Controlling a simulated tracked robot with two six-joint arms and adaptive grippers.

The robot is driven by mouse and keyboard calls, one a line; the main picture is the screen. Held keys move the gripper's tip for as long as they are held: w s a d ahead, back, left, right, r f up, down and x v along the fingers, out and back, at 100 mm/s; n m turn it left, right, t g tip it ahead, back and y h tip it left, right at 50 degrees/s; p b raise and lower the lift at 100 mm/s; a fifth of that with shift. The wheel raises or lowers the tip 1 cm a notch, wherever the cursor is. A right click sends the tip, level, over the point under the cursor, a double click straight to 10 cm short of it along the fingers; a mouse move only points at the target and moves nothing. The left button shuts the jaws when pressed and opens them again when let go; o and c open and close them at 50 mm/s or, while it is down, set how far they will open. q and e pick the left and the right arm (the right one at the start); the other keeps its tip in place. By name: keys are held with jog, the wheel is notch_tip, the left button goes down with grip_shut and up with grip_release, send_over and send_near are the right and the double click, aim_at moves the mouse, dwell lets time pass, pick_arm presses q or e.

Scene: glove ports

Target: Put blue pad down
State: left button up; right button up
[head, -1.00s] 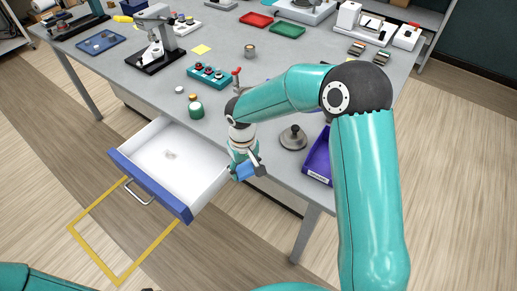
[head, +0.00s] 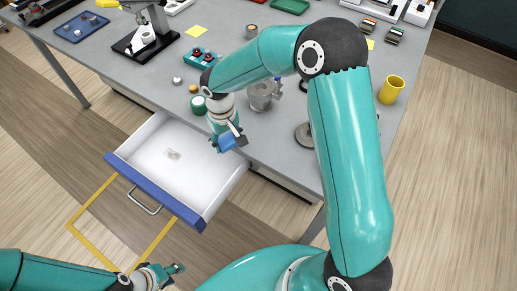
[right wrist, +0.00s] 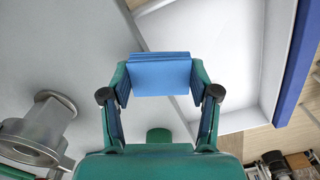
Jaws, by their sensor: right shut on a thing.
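The blue pad (head: 238,141) is held in my right gripper (head: 229,139), near the table's front edge at the back right part of the open drawer. In the right wrist view the blue pad (right wrist: 160,75) sits between the two fingers of my right gripper (right wrist: 160,82), with the white drawer (right wrist: 238,60) behind and to the right. The white drawer (head: 200,172) with its blue front is pulled out and holds a small pale item (head: 172,154). My left gripper (head: 172,271) is at the bottom of the head view, away from the pad; its jaw opening is unclear.
On the grey table (head: 165,85) are a green-lidded jar (head: 198,105), a metal pot (head: 261,96), a round metal weight (head: 303,134) and a teal box (head: 202,57) with knobs. A yellow cup (head: 391,90) stands at the right. A yellow outline (head: 92,204) marks the floor.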

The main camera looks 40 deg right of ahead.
jog(key=shift+s+d, duration=0.1)
jog(key=shift+d, duration=0.4)
jog(key=shift+w+d+r+n+b, duration=0.25)
jog(key=shift+d+r+n+b, duration=0.15)
jog(key=shift+n+b, duration=0.2)
jog(key=d+r+n+b, duration=0.4)
jog(key=r+n+b, duration=0.2)
jog(key=r+n, duration=0.3)
notch_tip(320, 180, up, 7)
jog(key=n+b, duration=0.5)
jog(key=n, duration=0.7)
send_over(263, 149)
notch_tip(263, 149, down, 15)
jog(key=shift+r+b, duration=0.15)
jog(key=shift+b, duration=0.5)
jog(key=shift+f, duration=2.35)
